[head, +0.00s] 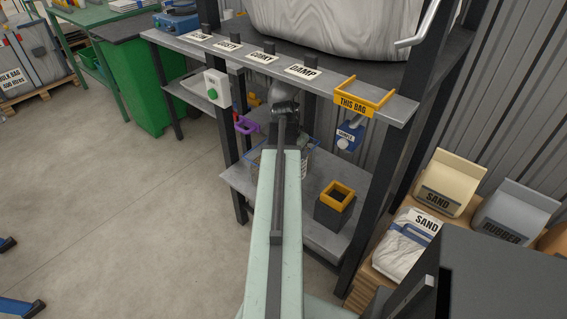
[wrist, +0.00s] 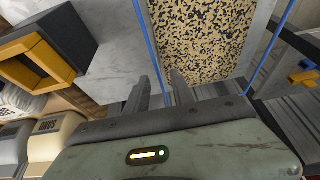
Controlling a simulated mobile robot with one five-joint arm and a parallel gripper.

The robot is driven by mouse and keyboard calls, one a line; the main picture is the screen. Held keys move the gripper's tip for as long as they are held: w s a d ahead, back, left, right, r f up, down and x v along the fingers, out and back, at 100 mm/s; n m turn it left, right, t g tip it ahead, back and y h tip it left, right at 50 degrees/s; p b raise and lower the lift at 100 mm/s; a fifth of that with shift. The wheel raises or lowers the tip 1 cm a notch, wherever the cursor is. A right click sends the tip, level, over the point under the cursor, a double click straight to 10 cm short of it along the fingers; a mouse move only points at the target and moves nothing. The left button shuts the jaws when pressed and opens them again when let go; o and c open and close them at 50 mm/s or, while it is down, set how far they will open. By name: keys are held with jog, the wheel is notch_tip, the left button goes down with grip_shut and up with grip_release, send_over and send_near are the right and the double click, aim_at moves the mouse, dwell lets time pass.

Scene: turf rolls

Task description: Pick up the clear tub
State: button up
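The clear tub (head: 306,162) with blue edges stands on the lower grey shelf in the head view, and my arm hides its middle. In the wrist view the tub (wrist: 205,40) fills the upper middle, with black and tan granules inside and blue rim lines at both sides. My gripper (wrist: 161,76) shows its two fingers apart at the tub's near left edge. One blue rim line runs between the fingers in the picture. I cannot tell whether they touch the wall. The gripper's fingers are not clear in the head view.
A dark square box with an orange rim (head: 337,196) stands right of the tub on the lower shelf (head: 306,226). Dark posts and an upper shelf with labels like DAMP (head: 303,71) frame the space. Sand and rubber bags (head: 446,184) lie at right.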

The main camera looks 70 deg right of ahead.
aim_at(302, 162)
jog(key=shift+b+x, duration=1.4)
jog(key=shift+x, duration=0.1)
jog(key=b+x, duration=0.4)
jog(key=shift+a+f+b, duration=0.15)
jog(key=shift+f+b, duration=0.2)
jog(key=shift+f, duration=0.15)
grip_shut()
jog(key=shift+w, duration=0.1)
